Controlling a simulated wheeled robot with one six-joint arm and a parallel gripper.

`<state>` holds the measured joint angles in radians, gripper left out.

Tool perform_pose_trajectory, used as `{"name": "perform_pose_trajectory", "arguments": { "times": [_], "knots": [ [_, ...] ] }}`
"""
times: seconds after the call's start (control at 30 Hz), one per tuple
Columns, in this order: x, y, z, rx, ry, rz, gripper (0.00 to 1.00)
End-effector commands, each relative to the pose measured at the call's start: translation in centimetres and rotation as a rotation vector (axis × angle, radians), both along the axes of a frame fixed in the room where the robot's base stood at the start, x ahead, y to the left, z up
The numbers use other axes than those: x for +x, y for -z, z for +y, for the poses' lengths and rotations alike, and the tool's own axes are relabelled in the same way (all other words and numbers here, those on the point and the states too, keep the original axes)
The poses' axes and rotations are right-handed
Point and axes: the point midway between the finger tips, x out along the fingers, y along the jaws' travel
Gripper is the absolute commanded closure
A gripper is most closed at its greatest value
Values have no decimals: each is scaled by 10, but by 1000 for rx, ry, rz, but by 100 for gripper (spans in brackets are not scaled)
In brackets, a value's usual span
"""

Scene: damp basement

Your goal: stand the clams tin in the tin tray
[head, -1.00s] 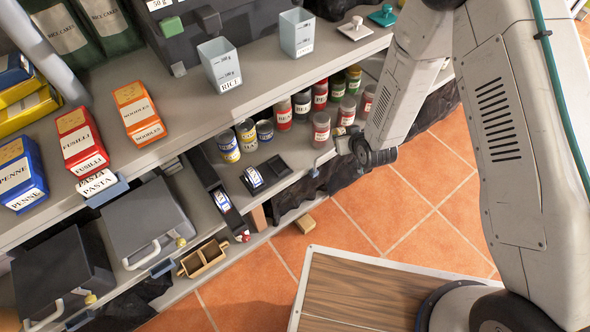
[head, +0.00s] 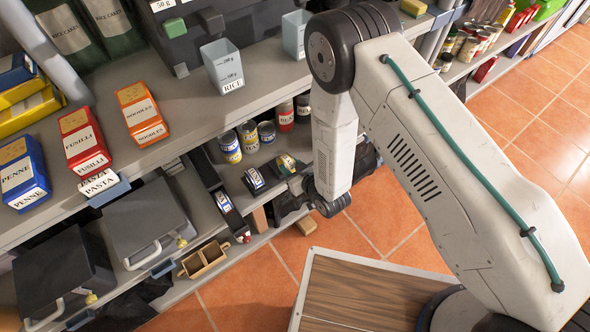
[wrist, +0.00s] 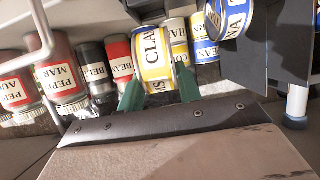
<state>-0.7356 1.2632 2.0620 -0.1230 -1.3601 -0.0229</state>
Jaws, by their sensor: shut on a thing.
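The clams tin (wrist: 155,62), with a yellow and white label, is between the green fingertips of my gripper (wrist: 159,92) in the wrist view. My gripper (head: 292,178) is shut on it. In the head view the clams tin (head: 287,162) shows small and partly hidden, close to the dark tin tray (head: 269,174) on the lower shelf. Whether the clams tin touches the tray I cannot tell.
Yellow-and-blue tins (head: 230,147) and red-labelled tins (head: 285,116) stand behind the tray on the lower shelf. A narrow dark rack (head: 227,208) is left of it. The upper shelf (head: 190,125) overhangs. My arm hides the shelf to the right.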

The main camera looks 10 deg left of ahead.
Motion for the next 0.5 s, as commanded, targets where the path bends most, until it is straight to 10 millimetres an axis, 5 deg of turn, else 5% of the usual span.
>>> {"name": "perform_pose_trajectory", "arguments": {
  "times": [0.5],
  "knots": [
    [28, 5, 32, 1, 1, -1, 93]
  ]
}}
